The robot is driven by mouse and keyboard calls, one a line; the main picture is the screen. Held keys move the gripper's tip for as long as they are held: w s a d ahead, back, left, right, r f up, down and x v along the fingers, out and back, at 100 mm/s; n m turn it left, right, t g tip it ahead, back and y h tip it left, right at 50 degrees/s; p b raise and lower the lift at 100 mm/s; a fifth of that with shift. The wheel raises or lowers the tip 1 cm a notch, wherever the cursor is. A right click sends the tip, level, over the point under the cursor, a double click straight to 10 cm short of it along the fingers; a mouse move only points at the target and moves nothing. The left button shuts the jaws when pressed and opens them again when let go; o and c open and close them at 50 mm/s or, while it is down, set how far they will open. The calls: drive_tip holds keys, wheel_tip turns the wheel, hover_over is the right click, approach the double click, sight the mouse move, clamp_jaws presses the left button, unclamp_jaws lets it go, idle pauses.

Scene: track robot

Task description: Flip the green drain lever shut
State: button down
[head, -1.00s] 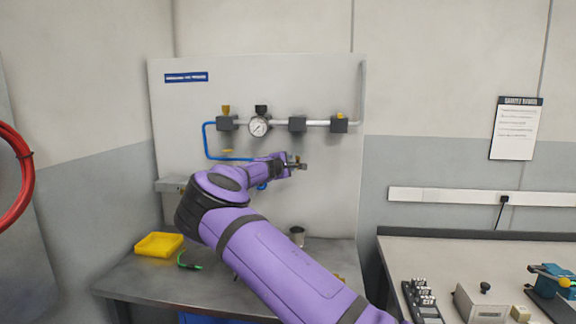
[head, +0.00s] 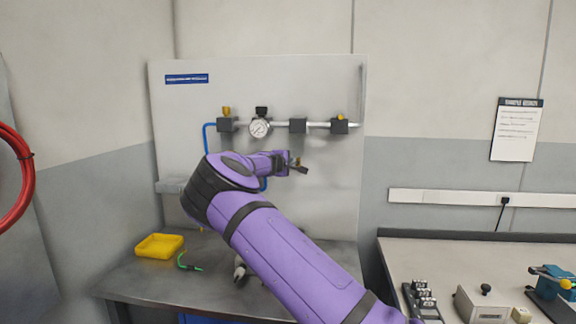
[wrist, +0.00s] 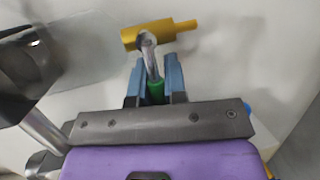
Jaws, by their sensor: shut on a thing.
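The green drain lever (wrist: 156,92) shows in the wrist view as a green grip on a bright metal arm. The metal arm runs up to a brass valve fitting (wrist: 161,35). My gripper (wrist: 154,68) is shut on the green grip, with one blue-grey finger on each side. In the head view my gripper (head: 299,167) is in front of the pale panel (head: 330,190), below the pipe row. The lever cannot be made out there.
A pipe with a gauge (head: 259,128) and dark valve blocks runs above my gripper. A clear, glass-like part (wrist: 88,48) is close on the left in the wrist view. A yellow tray (head: 159,246) and a small green-and-black item (head: 188,262) are on the bench below.

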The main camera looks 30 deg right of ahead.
drive_tip(key=c, duration=1.1)
unclamp_jaws()
drive_tip(key=shift+c, duration=0.2)
